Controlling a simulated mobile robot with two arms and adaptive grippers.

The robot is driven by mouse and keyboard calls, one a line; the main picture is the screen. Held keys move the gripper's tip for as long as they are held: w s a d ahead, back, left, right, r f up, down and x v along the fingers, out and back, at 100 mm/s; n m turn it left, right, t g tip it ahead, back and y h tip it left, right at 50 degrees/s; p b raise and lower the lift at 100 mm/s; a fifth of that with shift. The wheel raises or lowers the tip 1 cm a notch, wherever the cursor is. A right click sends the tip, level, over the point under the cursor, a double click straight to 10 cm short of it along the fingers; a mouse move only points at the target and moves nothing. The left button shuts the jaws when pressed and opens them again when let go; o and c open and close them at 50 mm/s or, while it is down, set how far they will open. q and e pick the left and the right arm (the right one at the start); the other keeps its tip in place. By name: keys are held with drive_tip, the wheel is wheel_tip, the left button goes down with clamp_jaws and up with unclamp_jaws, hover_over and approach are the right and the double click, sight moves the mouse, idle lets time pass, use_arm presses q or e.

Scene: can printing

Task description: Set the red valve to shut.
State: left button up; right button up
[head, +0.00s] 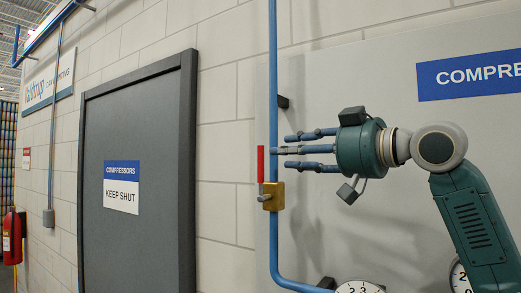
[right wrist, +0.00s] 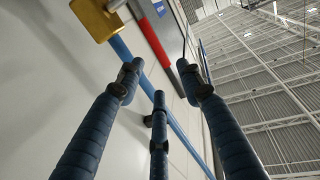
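The red valve has a red lever handle (head: 260,164) that stands upright, parallel to the vertical blue pipe (head: 273,90), and a brass body (head: 272,196) on that pipe. My right gripper (head: 284,151) comes from the right, its three blue fingers spread and empty. Its fingertips are close to the pipe, level with the handle; I cannot tell whether they touch it. In the right wrist view the red handle (right wrist: 151,36) and brass body (right wrist: 96,18) lie beyond the open fingers (right wrist: 158,80), towards the upper left. My left gripper is not in view.
A grey door (head: 140,240) marked "KEEP SHUT" is left of the pipe. A fire extinguisher (head: 13,237) hangs at far left. A dial gauge (head: 360,287) sits low on the grey panel (head: 335,235), below my right gripper. The pipe bends right near the bottom.

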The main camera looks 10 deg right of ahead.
sight(263, 153)
drive_tip(key=p+x, duration=0.3)
drive_tip(key=x, duration=0.5)
drive_tip(key=shift+w+a+p, duration=0.1)
drive_tip(key=shift+w+p, duration=0.05)
drive_tip(key=shift+p, duration=0.2)
drive_tip(key=shift+a, duration=0.1)
clamp_jaws()
